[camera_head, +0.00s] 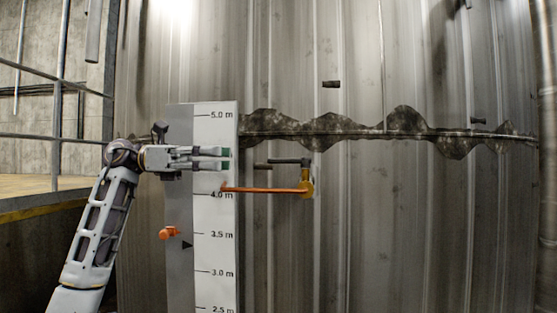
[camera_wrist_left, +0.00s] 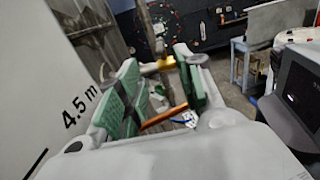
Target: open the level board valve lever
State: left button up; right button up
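The level board (camera_head: 215,260) is a tall white panel with metre marks in front of the corrugated metal wall. The orange valve lever (camera_head: 265,190) lies level, running from near the 4.0 m mark right to a yellow valve body (camera_head: 307,183). My left gripper (camera_head: 230,158) points right across the board, above the lever's left end; its fingers are apart and empty. In the left wrist view the orange lever (camera_wrist_left: 163,117) shows in the gap between the green finger pads, with the yellow valve (camera_wrist_left: 158,66) farther off. I cannot tell the depth between fingers and lever.
A dark pipe (camera_head: 290,161) sticks out above the valve. An orange knob (camera_head: 169,232) is on the board's left side, below my arm. Railings (camera_head: 58,100) stand at the left. A blue bench (camera_wrist_left: 250,60) is in the wrist view background. The wall area right of the valve is clear.

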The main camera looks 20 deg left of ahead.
pick_arm(q)
jog(key=w+d, duration=0.1)
jog(key=d, duration=0.3)
jog(key=d+p, duration=0.1)
jog(key=d, duration=0.3)
jog(key=w+d, duration=0.1)
jog(key=d, duration=0.3)
jog(key=shift+w+d, duration=0.25)
jog(key=shift+w, duration=0.05)
jog(key=shift+d, duration=0.25)
jog(key=shift+w+d, duration=0.1)
jog(key=shift+d, duration=0.15)
pick_arm(e)
jog(key=shift+s+a+r, duration=0.25)
jog(key=shift+a+r, duration=0.25)
jog(key=shift+r, duration=0.1)
jog(key=shift+d, duration=0.1)
pick_arm(q)
grip_shut()
